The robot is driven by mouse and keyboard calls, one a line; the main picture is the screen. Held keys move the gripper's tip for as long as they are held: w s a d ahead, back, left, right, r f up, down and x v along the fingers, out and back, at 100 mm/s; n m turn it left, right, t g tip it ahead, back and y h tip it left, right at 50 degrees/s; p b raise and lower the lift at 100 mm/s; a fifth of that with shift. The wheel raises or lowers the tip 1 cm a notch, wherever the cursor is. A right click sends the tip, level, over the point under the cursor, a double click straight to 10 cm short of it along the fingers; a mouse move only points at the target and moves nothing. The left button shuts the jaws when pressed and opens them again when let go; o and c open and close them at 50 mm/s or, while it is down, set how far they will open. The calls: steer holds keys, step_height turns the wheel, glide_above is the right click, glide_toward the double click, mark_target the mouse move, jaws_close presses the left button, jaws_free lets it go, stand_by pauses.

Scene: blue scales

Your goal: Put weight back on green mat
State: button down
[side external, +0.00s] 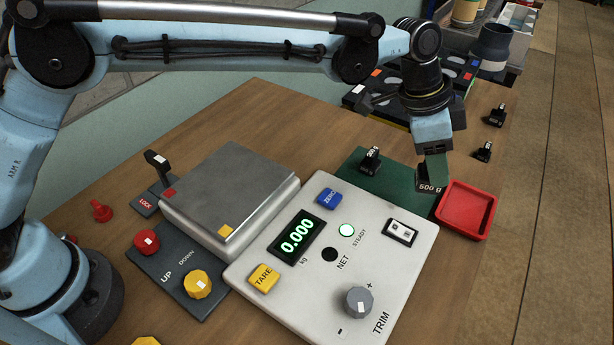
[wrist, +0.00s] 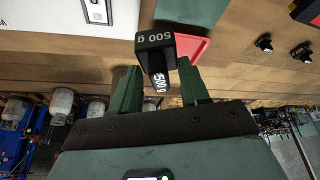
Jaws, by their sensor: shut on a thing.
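My gripper (side external: 434,163) is shut on a black weight (side external: 428,187) marked 500 g. In the wrist view the weight (wrist: 155,45) sits between the two green fingers of my gripper (wrist: 160,84), with its labelled block out beyond the tips. The green mat (side external: 402,184) lies behind the scale's panel; part of it shows at the top of the wrist view (wrist: 190,10). In the side view the held weight overlaps the mat's right end, beside the red tray; its exact height is unclear. Another black weight (side external: 370,161) stands on the mat's left part.
The red tray (side external: 466,209) is right of the mat and looks empty. The scale's metal pan (side external: 230,190) is bare, and its display (side external: 297,237) reads 0.000. Two small black weights (side external: 496,116) (side external: 483,152) stand near the table's right edge. A dark case (side external: 385,97) is behind.

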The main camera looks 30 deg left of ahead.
steer(key=shift+w+a+f, duration=0.5)
steer(key=shift+w+f, duration=0.5)
steer(key=shift+f, duration=0.35)
steer(key=shift+w+a+f, duration=0.5)
steer(key=shift+w+f, duration=0.55)
steer(key=shift+f, duration=0.3)
steer(key=shift+w+a+f, duration=0.5)
steer(key=shift+w+f, duration=0.5)
steer(key=shift+f, duration=0.35)
steer(key=shift+f, duration=0.1)
steer(key=c, duration=0.5)
jaws_free()
steer(key=shift+f, duration=0.1)
steer(key=shift+c, duration=0.2)
